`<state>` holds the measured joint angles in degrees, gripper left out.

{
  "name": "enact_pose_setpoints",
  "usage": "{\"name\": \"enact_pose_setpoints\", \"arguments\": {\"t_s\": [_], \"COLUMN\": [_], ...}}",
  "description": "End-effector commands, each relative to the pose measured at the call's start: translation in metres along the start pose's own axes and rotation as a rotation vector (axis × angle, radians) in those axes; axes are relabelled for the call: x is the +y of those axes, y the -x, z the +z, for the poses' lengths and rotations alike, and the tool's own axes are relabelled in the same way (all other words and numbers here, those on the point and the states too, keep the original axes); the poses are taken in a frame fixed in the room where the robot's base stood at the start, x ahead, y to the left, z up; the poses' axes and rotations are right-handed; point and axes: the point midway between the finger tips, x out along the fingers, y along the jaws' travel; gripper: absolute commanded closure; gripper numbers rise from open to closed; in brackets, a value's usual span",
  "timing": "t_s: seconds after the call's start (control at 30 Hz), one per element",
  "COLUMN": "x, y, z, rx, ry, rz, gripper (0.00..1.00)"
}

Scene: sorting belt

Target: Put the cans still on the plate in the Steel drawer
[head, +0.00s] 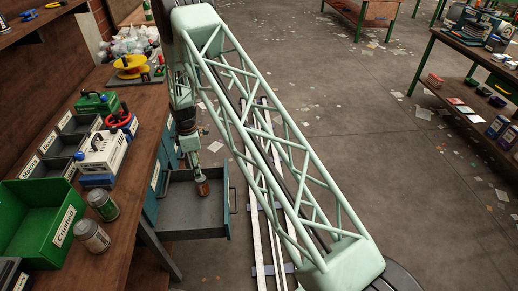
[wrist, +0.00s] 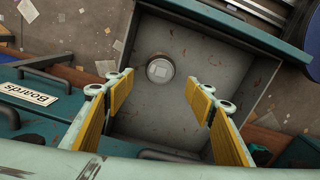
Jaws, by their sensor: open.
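An open grey drawer (head: 180,212) juts from the bench; its own label is not readable. A brown can (head: 202,186) stands inside it and also shows upright in the wrist view (wrist: 160,70), near one wall of the drawer (wrist: 215,70). My gripper (head: 196,166) is over the drawer, above that can. In the wrist view my gripper (wrist: 161,88) has its yellow-padded fingers wide apart with nothing between them; the can appears beyond the tips. A green-labelled can (head: 103,204) and a silver-grey can (head: 91,236) stand on the bench. I cannot make out a plate.
A green bin (head: 25,202) sits left of the bench cans. Dark labelled trays (head: 62,143) and a white-blue device (head: 103,152) stand behind. A closed drawer labelled Boards (wrist: 35,95) adjoins the open one. The floor (head: 410,180) to the right is mostly clear.

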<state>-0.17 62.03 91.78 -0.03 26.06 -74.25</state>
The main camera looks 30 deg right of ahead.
Motion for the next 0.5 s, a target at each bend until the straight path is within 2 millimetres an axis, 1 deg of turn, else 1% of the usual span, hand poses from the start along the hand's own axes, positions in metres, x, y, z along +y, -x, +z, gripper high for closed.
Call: {"name": "enact_pose_setpoints", "arguments": {"t_s": [0.17, 0.23, 0.5], "x": [0.0, -0.001, -0.008], "y": [0.028, 0.043, 0.112], "z": [0.0, 0.0, 0.003], "rx": [0.003, 0.004, 0.011], "ry": [-0.027, -0.044, -0.12], "rz": [0.01, 0.014, 0.033], "gripper": [0.5, 0.5, 0.5]}}
